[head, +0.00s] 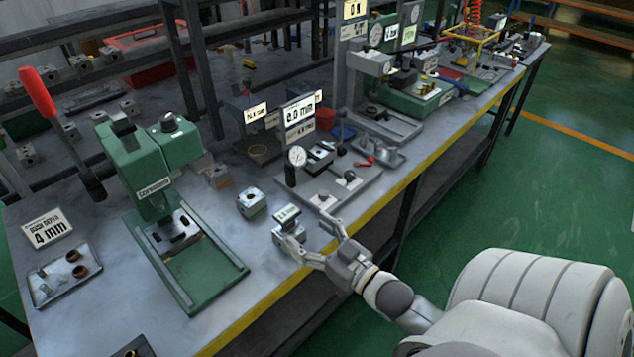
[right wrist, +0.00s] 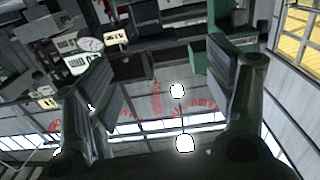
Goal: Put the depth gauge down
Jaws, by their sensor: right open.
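A small grey device with a pale green display, which looks like the depth gauge (head: 287,213), stands upright near the yellow front edge of the bench. Whether it rests on the bench top or on a block under it is hard to tell. My right gripper (head: 303,228) is open beside it, its fingers spread at its front and right. In the right wrist view my right gripper (right wrist: 160,100) shows both fingers wide apart with nothing between them. My left gripper is not clearly in view.
A valve block (head: 251,202) sits just left of the gauge. A green press (head: 165,190) stands further left, with a metal tray (head: 64,275) of bushings beyond it. A grey plate (head: 345,190) with a dial gauge (head: 296,156) and signs is behind. The bench's yellow edge (head: 262,308) is close.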

